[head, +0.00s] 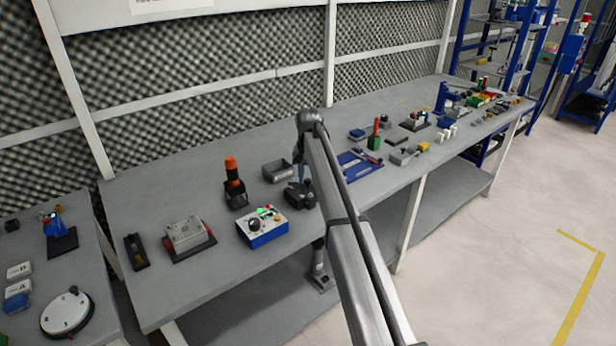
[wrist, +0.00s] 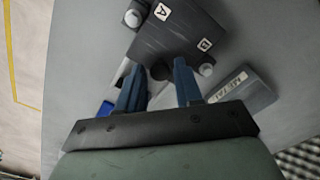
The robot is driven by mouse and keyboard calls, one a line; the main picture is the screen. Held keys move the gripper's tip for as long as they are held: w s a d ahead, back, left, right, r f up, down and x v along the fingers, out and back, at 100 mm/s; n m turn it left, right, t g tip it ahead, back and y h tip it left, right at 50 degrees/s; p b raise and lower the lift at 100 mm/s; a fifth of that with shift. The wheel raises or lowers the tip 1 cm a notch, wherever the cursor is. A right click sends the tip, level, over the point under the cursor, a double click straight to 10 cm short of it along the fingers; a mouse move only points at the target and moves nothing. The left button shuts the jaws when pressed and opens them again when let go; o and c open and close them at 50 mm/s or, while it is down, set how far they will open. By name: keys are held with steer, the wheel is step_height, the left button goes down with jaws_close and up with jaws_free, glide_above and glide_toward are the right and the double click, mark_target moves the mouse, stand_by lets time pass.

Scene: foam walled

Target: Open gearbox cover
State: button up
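The gearbox is a dark box (wrist: 178,35) with white labels A and B and light round ends at its sides. In the head view the dark box (head: 301,196) stands on the bench below my arm's end. A dark round knob (wrist: 161,72) shows at its near edge in the wrist view. My gripper (wrist: 159,66) is open, its blue fingers apart on either side of the knob. I cannot tell whether they touch it. In the head view my gripper (head: 299,172) is small and partly hidden by my arm. The cover looks closed, though its seam is not clear.
A grey bin marked METAL (wrist: 246,92) lies close to the gearbox, also in the head view (head: 278,170). A blue and white control box (head: 262,227) stands close at left. A blue tray (head: 359,164) is at right. An orange-topped device (head: 234,182) stands farther left.

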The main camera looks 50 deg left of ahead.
jaws_close()
stand_by(0.3)
steer(key=w, duration=0.7)
steer(key=shift+w, duration=0.2)
steer(key=shift+o, duration=1.6)
jaws_free()
step_height(320, 180, up, 14)
steer(key=shift+f, duration=0.1)
